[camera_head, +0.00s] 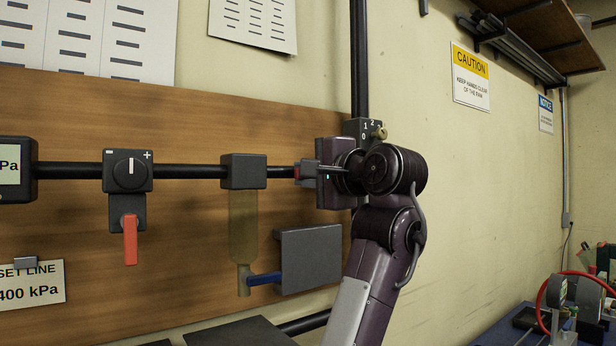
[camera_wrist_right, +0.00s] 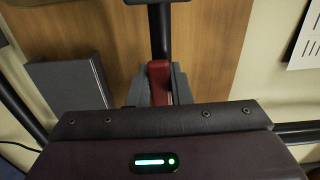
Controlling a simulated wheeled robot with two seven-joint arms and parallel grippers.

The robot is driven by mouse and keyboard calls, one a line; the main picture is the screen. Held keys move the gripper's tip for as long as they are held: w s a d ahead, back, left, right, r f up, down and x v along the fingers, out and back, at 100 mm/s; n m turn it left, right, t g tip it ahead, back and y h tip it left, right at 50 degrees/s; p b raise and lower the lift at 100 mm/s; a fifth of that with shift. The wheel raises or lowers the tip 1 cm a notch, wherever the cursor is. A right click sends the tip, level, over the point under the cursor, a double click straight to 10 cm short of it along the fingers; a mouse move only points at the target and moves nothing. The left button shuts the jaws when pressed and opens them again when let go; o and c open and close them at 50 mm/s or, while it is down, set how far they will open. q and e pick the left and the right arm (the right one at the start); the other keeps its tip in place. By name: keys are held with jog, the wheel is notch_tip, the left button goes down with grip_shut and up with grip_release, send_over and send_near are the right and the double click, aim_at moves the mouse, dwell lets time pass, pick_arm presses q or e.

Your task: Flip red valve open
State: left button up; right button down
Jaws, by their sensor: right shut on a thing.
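My right gripper (camera_head: 306,172) is at the right part of the black pipe, shut on a red valve handle. Only a small red edge of the handle (camera_head: 297,173) shows in the head view. In the right wrist view the red handle (camera_wrist_right: 159,82) sits between the grey fingers (camera_wrist_right: 158,90) and appears in line with the pipe (camera_wrist_right: 160,30). The valve body is mostly hidden by my gripper. Another orange-red lever (camera_head: 130,240) hangs straight down under a knob box (camera_head: 128,171) further left. My left gripper is not in view.
A black block with a clear bowl (camera_head: 243,223) and a blue lever (camera_head: 264,279) is left of my gripper, beside a grey plate (camera_head: 309,260). A numbered selector box (camera_head: 363,130) is just behind my wrist. A cluttered bench (camera_head: 500,330) stands at the right.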

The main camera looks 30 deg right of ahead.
jog(key=shift+r+m, duration=0.15)
jog(key=shift+m, duration=0.15)
jog(key=c, duration=1.3)
grip_release()
jog(key=shift+s+d, duration=0.1)
pick_arm(q)
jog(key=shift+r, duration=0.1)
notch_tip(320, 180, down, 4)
jog(key=b, duration=0.3)
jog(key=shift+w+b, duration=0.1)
jog(key=shift+b, duration=0.3)
pick_arm(e)
jog(key=s, duration=0.7)
jog(key=shift+s+d, duration=0.3)
jog(key=shift+s, duration=0.05)
